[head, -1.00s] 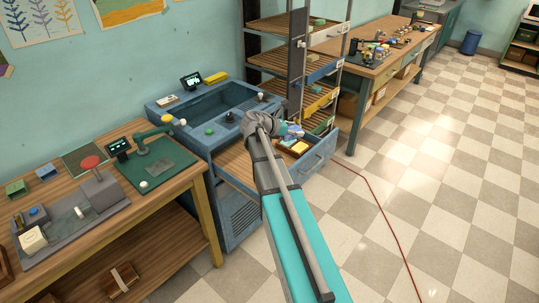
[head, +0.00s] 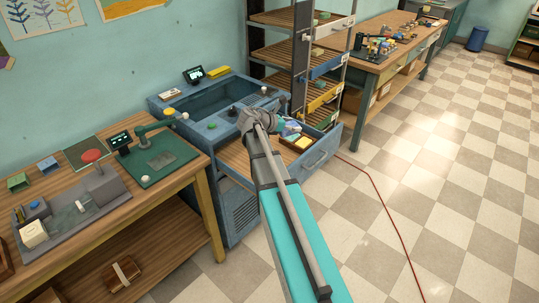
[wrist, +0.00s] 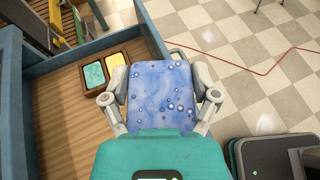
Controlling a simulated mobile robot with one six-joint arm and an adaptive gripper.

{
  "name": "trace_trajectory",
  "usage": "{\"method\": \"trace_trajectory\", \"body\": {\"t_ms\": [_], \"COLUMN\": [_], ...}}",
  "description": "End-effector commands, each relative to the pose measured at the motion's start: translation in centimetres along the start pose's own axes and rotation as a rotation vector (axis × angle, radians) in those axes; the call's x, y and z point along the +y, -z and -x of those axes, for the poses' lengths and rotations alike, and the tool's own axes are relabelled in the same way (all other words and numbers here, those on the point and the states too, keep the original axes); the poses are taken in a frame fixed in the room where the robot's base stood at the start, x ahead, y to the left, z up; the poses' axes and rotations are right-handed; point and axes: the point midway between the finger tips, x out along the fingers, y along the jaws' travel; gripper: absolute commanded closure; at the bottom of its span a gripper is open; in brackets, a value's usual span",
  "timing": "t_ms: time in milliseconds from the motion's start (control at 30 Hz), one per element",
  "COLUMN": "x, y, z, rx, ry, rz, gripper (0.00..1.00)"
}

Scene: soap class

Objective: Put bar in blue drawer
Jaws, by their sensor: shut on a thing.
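The bar is a blue block with a bubble pattern (wrist: 160,90). In the wrist view my gripper (wrist: 160,82) is shut on it, with one finger at each side. The blue drawer (head: 325,154) is pulled out of the blue sink cabinet, with a wooden floor inside. In the wrist view its rim (wrist: 105,42) runs behind the bar, and the bar overlaps the drawer's right-hand part; its height above it is unclear. In the head view my gripper (head: 287,127) is over the drawer, partly hidden by my arm.
A wooden tray (head: 291,148) with a teal and a yellow block lies in the drawer; it also shows in the wrist view (wrist: 102,83). Bare drawer floor (wrist: 58,112) shows to its left. A shelf rack (head: 292,68) stands behind, and a workbench (head: 200,190) is at left.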

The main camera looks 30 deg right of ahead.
Motion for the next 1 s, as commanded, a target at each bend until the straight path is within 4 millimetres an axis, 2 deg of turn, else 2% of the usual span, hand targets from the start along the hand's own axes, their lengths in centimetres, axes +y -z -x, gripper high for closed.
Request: {"method": "trace_trajectory", "body": {"t_ms": [33, 400, 600, 800, 1000], "x": [0.1, 1.6, 2.2, 2.5, 2.6], "y": [1.3, 9.4, 13.2, 15.2, 15.5], "z": [0.2, 4.2, 6.5, 7.9, 8.3], "rx": [0.000, 0.001, 0.000, -0.001, -0.001], "ry": [-0.018, -0.190, -0.281, -0.333, -0.345], "rz": [0.007, 0.079, 0.116, 0.137, 0.143], "gripper": [0.74, 0.74, 0.74, 0.74, 0.74]}}
